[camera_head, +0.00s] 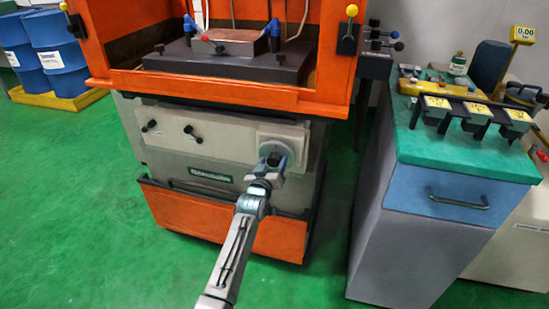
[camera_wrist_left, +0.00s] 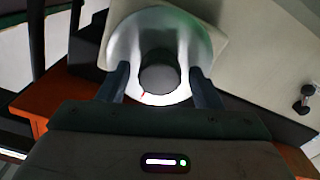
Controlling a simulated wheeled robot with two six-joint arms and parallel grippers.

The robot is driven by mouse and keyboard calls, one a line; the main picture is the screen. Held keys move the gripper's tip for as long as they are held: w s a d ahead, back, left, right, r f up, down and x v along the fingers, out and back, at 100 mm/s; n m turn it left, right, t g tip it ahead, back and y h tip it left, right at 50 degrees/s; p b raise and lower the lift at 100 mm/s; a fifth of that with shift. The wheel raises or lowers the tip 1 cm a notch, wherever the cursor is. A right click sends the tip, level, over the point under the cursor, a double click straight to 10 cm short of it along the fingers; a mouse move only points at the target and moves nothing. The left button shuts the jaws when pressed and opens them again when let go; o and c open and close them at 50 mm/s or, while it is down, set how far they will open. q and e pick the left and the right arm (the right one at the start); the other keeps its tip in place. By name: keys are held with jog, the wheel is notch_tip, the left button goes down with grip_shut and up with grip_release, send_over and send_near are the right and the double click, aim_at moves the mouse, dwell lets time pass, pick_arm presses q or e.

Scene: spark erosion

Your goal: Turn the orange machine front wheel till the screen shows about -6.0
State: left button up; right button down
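The front wheel (camera_head: 284,142) is a pale disc with a dark hub on the lower right of the orange machine's (camera_head: 232,93) front. In the left wrist view the wheel is a shiny silver disc (camera_wrist_left: 127,47) with a dark grey round hub (camera_wrist_left: 158,74) and a small red mark near its lower edge. My left gripper (camera_head: 274,158) is at the wheel; in the wrist view its fingers (camera_wrist_left: 160,80) stand open on either side of the hub, with gaps to it. The small yellow screen (camera_head: 524,33) at the upper right reads 0.00. My right gripper is out of view.
Two small dark knobs (camera_head: 192,134) sit left of the wheel on the beige panel. A grey cabinet (camera_head: 385,235) with a green top stands to the right. Blue barrels (camera_head: 60,55) stand at the far left. Green floor (camera_head: 70,210) is clear at the left.

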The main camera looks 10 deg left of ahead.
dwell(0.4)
pick_arm(q)
jog(key=shift+s+r+p, duration=0.15)
jog(key=shift+s+p, duration=0.8)
jog(key=shift+s, duration=0.3)
jog(key=shift+s+p, duration=0.65)
jog(key=shift+s, duration=0.7)
jog(key=p, duration=0.1)
send_near(273, 162)
jog(key=shift+s, duration=0.6)
jog(key=shift+a, duration=0.1)
